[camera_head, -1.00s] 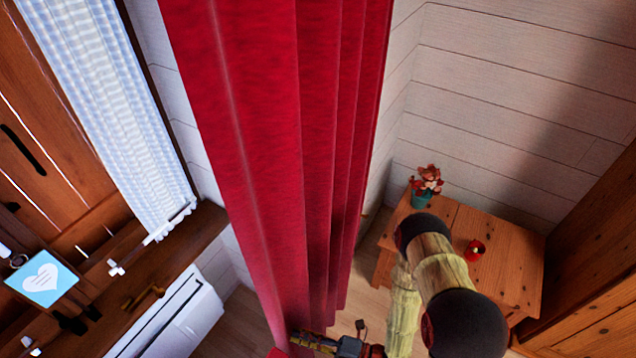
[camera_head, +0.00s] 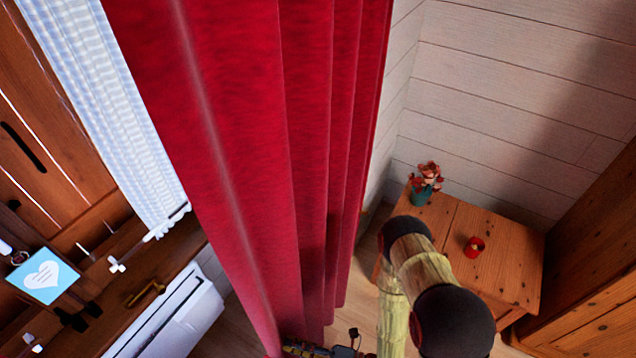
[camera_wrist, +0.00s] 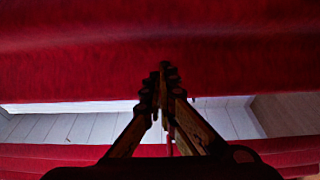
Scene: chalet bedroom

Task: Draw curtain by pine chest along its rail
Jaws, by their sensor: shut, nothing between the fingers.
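The red curtain (camera_head: 235,130) hangs in deep folds down the middle of the head view, its left part spread toward the window. The pine chest (camera_head: 505,268) stands in the corner to its right. My gripper (camera_wrist: 166,70) is shut, its fingertips together against or very close to the red cloth (camera_wrist: 70,65) in the wrist view; no cloth shows between the fingers. The rail is out of view.
A potted flower (camera_head: 425,185) and a small red object (camera_head: 474,246) stand on the chest. A pale checked curtain (camera_head: 110,115), a white radiator (camera_head: 170,318) and a heart picture (camera_head: 43,275) are at left. A wooden cabinet (camera_head: 592,250) stands at right.

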